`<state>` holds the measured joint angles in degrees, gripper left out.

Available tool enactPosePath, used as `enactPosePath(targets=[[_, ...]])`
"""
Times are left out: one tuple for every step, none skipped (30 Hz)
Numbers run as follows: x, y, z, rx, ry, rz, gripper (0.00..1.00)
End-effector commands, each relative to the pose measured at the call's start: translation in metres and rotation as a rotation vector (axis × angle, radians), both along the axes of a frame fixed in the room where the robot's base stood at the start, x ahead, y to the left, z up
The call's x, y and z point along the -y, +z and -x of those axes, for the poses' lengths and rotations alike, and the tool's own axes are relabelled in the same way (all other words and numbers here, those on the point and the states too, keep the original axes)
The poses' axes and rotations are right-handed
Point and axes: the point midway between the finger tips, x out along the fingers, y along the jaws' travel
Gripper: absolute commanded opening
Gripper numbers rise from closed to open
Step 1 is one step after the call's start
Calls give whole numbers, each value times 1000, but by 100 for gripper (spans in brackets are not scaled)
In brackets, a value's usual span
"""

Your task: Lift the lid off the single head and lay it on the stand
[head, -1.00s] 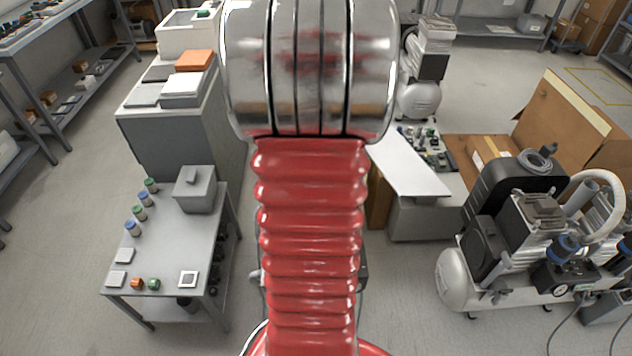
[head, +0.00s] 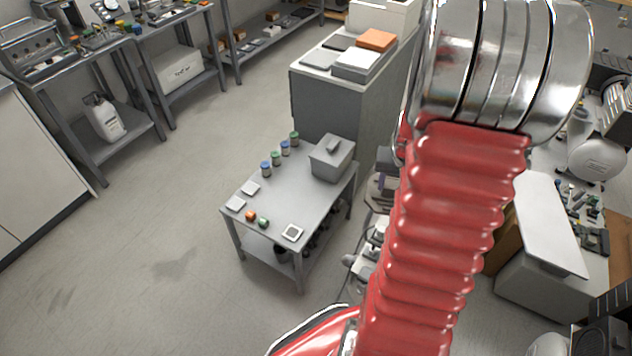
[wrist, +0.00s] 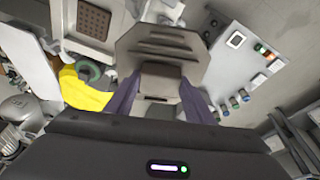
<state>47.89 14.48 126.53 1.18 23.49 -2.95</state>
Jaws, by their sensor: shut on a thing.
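In the wrist view my gripper (wrist: 160,92) is shut on the block-shaped grip of a grey lid (wrist: 165,45). The lid is a flat plate with cut corners and several raised or slotted bars. Its dark purple fingers stand on both sides of the grip. The lid hides what lies directly beneath it. In the head view my arm hides the lid. The single head is not clearly seen in either view. I cannot tell which thing is the stand. A grey table (head: 312,205) with small items shows in both views, at the right in the wrist view (wrist: 275,75).
A yellow object (wrist: 84,92) lies left of the lid. Open floor (head: 150,230) spreads left of the table.

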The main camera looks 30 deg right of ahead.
Motion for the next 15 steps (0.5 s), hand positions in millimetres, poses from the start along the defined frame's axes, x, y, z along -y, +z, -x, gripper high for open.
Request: enactPosePath(targets=[[-11,-3,-14,0,35,1,5],[-17,-5,-21,1,54,2,5],[-25,-8,-30,1,78,1,5],[-32,-10,-37,0,95,0,5],[-38,-12,-43,0,114,0,5],[-47,-15,-52,1,138,1,5],[-54,-17,-58,0,156,1,5],[-61,-19,-65,1,173,1,5],[-70,-22,-72,0,197,1,5],[-77,-24,-78,0,215,0,5],[-85,-26,-84,0,233,0,5],[-95,-29,-91,0,257,1,5],[-102,-31,-96,0,274,1,5],[-110,-33,-102,0,293,1,5],[-120,-36,-108,0,316,1,5]])
